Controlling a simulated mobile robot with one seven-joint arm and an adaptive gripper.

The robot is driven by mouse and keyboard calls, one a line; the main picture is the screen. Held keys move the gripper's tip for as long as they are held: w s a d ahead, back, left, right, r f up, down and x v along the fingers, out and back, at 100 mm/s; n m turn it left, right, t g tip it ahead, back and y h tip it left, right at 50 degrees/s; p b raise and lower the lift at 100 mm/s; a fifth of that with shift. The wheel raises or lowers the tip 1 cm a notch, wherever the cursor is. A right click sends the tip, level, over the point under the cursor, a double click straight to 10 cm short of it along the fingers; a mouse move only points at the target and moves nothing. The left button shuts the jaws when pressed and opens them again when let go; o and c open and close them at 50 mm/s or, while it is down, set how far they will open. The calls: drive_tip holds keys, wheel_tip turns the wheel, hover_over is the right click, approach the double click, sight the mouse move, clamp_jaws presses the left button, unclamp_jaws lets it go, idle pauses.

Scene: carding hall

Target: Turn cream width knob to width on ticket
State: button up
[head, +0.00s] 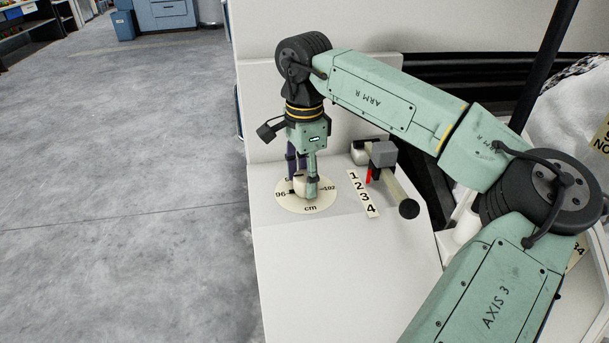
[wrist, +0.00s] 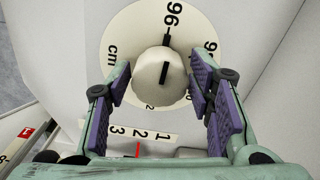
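The cream width knob (wrist: 160,77) sits at the centre of a round cream dial (wrist: 118,28) marked 96, cm and further figures partly covered by my gripper. It also shows in the head view (head: 300,186), mostly behind a finger. The knob's black line points roughly toward the 96 side, tilted slightly right in the wrist view. My gripper (wrist: 160,88) points down at the dial with one purple-padded finger on each side of the knob. It looks open, with pads very close to the knob; contact is not clear. No width ticket is clearly readable.
A partly cut-off yellow label (head: 602,138) is at far right. Open floor lies left.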

sight(305, 175)
drive_tip(key=shift+o, duration=1.2)
wheel_tip(305, 175, up, 12)
